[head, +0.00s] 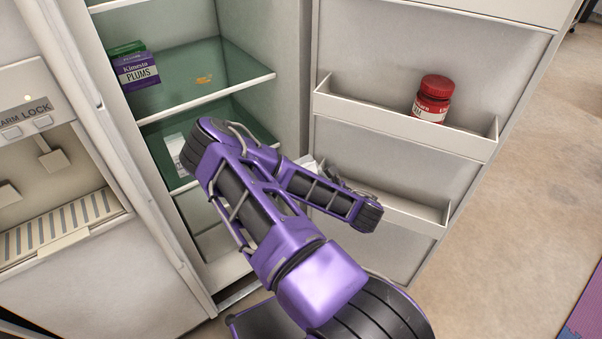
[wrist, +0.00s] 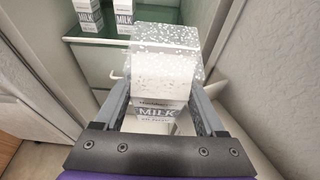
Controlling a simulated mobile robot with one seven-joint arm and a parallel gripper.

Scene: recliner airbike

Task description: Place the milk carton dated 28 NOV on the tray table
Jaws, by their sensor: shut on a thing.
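My gripper (wrist: 158,97) is shut on a milk carton (wrist: 160,113) in the wrist view, with one finger on each side of it. The carton is white with a grey "MILK" label, and its upper part looks speckled and see-through. Its date is too small to read. Two more milk cartons, one at left (wrist: 88,14) and one beside it (wrist: 124,15), stand on a shelf behind. In the head view my purple arm hides most of the gripper and the held carton. The tray table is not in view.
The fridge is open. Its green shelf (head: 205,75) bears a plums box (head: 138,70). A white carton (head: 176,152) shows on the lower shelf. The open door's upper bin (head: 390,122) holds a red-lidded jar (head: 432,99). Bare floor (head: 520,190) lies at right.

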